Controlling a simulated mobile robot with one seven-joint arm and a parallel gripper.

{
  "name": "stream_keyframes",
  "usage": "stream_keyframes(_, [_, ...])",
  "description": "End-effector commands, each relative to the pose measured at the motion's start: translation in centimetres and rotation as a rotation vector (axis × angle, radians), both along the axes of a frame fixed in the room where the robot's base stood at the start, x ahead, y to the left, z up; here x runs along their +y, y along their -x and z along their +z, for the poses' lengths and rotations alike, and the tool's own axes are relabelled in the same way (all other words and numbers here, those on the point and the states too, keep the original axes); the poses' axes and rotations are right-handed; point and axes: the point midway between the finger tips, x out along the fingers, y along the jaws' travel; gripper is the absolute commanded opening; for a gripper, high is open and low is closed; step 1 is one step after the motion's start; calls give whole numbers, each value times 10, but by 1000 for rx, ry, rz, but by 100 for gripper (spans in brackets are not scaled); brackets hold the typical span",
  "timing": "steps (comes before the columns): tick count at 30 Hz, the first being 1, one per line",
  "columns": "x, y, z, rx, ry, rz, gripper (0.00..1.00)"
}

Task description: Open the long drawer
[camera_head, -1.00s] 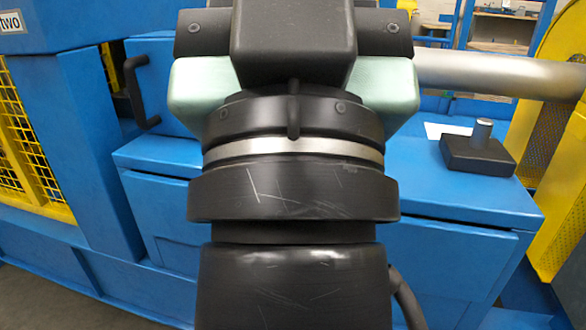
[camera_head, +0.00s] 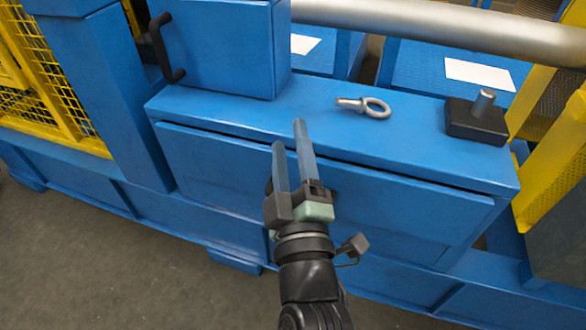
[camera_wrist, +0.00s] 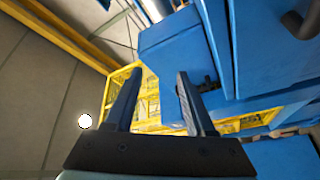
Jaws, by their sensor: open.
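The long drawer (camera_head: 400,205) is the wide blue front under the blue cabinet top in the head view. A dark gap runs along its top edge. My gripper (camera_head: 287,132) is in front of the drawer's upper edge, with its two long fingers pointing up and away. The fingers are apart, with nothing between them. The wrist view also shows my gripper (camera_wrist: 155,76) with its fingers spread and empty. I cannot tell whether a fingertip touches the drawer. My arm hides part of the drawer front.
On the cabinet top (camera_head: 325,110) lie a metal eye bolt (camera_head: 365,106) and a black block with a metal peg (camera_head: 477,119). A blue box (camera_head: 225,50) with a black handle (camera_head: 163,48) stands at the left. Yellow guards flank both sides. The floor at lower left is clear.

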Motion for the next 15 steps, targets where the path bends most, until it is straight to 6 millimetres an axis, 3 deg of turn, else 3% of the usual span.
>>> stream_keyframes(6, [-11, 35, -87, 181, 299, -45, 55])
stream_keyframes(9, [-17, 56, -118, 240, 409, -53, 55])
stream_keyframes(15, [-23, 80, -150, 298, 529, -58, 55])
